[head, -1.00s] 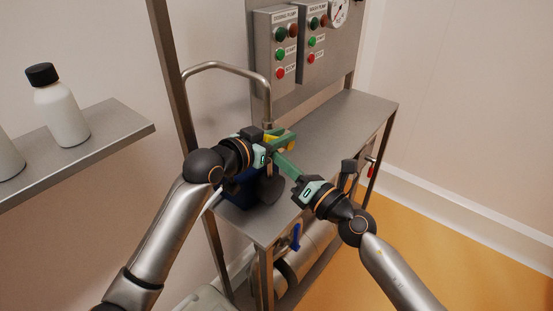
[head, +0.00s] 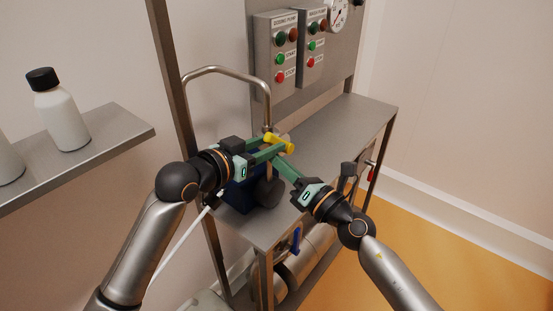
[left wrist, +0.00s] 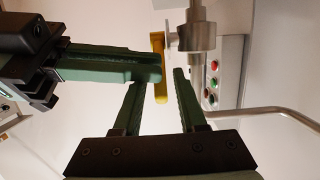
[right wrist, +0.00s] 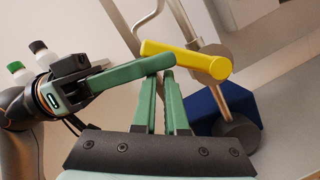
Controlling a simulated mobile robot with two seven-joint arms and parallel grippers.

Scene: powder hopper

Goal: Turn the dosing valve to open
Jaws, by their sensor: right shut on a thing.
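The dosing valve's yellow handle (head: 283,146) sits beneath the bent steel pipe, above the blue box, pointing to the right and toward me. It also shows in the left wrist view (left wrist: 159,50) and right wrist view (right wrist: 195,62). My left gripper (head: 272,148) is open, its fingers apart on either side of the handle's line in the left wrist view (left wrist: 160,88). My right gripper (head: 278,160) is shut with its fingertips at the handle. In the right wrist view (right wrist: 166,72) a left finger crosses in front of those tips and hides the contact.
A steel bench (head: 345,135) runs back to the right, mostly clear. Two pump control boxes (head: 280,52) hang behind it. A blue box (head: 238,195) and dark round part (head: 269,192) lie below the grippers. A shelf (head: 110,140) with white bottles stands left.

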